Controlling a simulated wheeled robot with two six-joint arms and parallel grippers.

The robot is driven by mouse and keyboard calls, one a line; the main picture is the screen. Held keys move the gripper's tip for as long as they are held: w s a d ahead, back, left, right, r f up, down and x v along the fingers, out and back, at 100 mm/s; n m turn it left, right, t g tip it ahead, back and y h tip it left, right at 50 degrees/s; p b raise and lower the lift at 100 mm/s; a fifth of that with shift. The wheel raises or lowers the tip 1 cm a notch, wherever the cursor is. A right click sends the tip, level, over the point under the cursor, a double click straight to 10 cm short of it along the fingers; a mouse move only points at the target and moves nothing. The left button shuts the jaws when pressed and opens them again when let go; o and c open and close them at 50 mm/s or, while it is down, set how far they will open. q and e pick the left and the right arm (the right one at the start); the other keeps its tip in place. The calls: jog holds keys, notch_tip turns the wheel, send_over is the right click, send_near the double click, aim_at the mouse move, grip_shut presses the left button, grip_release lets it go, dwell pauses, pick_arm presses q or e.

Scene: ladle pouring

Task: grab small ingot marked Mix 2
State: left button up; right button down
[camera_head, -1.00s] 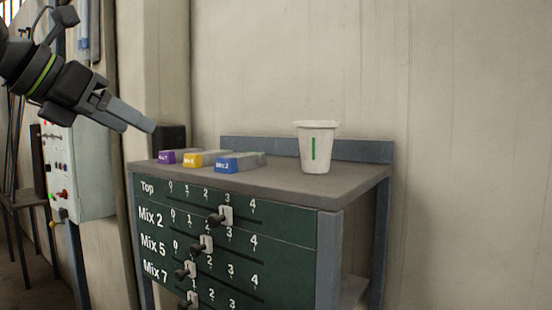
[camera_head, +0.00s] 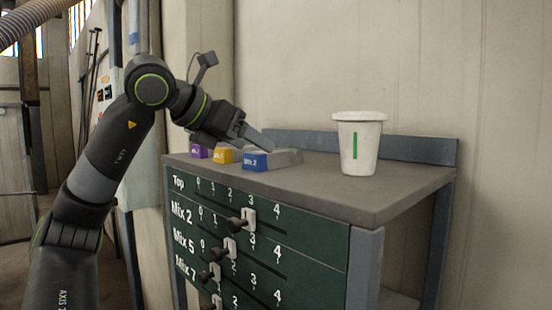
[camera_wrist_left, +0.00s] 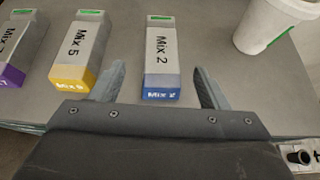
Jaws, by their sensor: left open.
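The small ingot marked Mix 2 (camera_head: 256,161) is a grey block with a blue end, lying on the cabinet top. In the left wrist view, the Mix 2 ingot (camera_wrist_left: 162,60) lies ahead, its blue end between the fingertips. My left gripper (camera_head: 262,143) is open and empty, just above the ingot; it also shows in the left wrist view (camera_wrist_left: 158,82). I cannot tell exactly how high the fingers are above the top. My right gripper is not in view.
A yellow-ended Mix 5 ingot (camera_wrist_left: 78,55) and a purple-ended ingot (camera_wrist_left: 20,45) lie to the left of Mix 2. A white cup (camera_head: 358,145) with a green stripe stands to the right. The cabinet (camera_head: 300,225) has sliders on its green front.

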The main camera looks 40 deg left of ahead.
aim_at(274, 158)
pick_arm(q)
jog(key=shift+w+f, duration=0.25)
jog(key=shift+w, duration=0.25)
jog(key=shift+w+d+p, duration=0.1)
jog(key=shift+w+p, duration=0.1)
jog(key=shift+p, duration=0.15)
jog(key=p+x, duration=0.2)
jog(key=x, duration=0.2)
jog(key=shift+w, duration=0.45)
jog(key=shift+s, duration=0.1)
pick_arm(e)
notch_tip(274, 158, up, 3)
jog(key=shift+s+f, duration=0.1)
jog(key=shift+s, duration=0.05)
pick_arm(q)
jog(key=shift+s, duration=0.15)
jog(key=c, duration=1.4)
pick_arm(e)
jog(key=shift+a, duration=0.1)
pick_arm(q)
jog(key=shift+c, duration=0.2)
jog(key=shift+r, duration=0.1)
